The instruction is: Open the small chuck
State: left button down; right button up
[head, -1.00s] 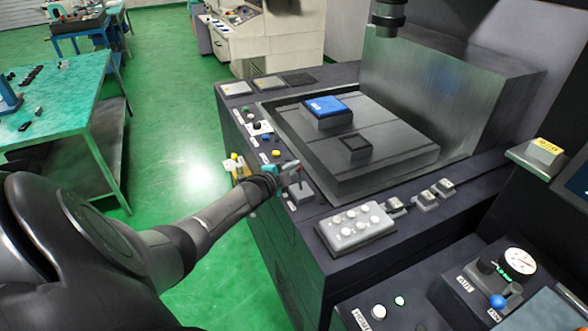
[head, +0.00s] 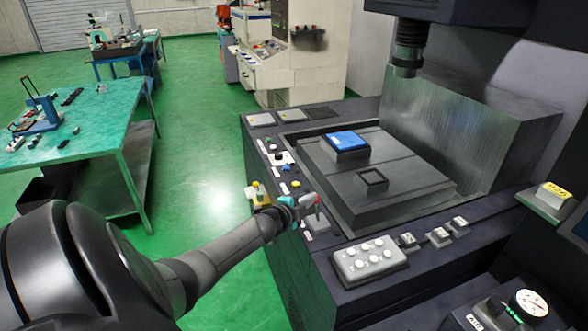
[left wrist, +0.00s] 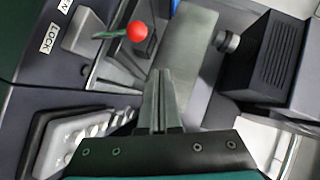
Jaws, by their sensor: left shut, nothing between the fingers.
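My left gripper (head: 306,203) is at the front control edge of the machine, shut and empty. Its closed fingers (left wrist: 160,78) point up the left wrist view. A lever with a red ball knob (left wrist: 138,32) stands just ahead and left of the fingertips, apart from them in that view. A label reading LOCK (left wrist: 50,38) lies left of the lever; a second label is cut off. A small dark square block (head: 371,181) sits on the machine table; I cannot tell whether it is the small chuck. My right gripper is not in view.
A grey box with several white buttons (head: 369,261) is on the panel right of the gripper. A blue-topped block (head: 346,143) stands on the grey machine table (head: 420,182). A dark ribbed block (left wrist: 280,62) is at the right of the wrist view. A green workbench (head: 75,130) stands left.

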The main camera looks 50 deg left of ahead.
pick_arm(q)
jog(key=s+r+p, duration=0.1)
jog(key=s+r, duration=0.2)
jog(key=s, duration=0.3)
jog(key=shift+s+p, duration=0.3)
jog(key=shift+s, duration=0.1)
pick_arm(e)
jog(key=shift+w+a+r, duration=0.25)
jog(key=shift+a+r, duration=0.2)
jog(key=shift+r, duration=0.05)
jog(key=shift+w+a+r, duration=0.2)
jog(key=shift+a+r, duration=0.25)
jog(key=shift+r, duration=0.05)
pick_arm(q)
jog(key=shift+d, duration=0.1)
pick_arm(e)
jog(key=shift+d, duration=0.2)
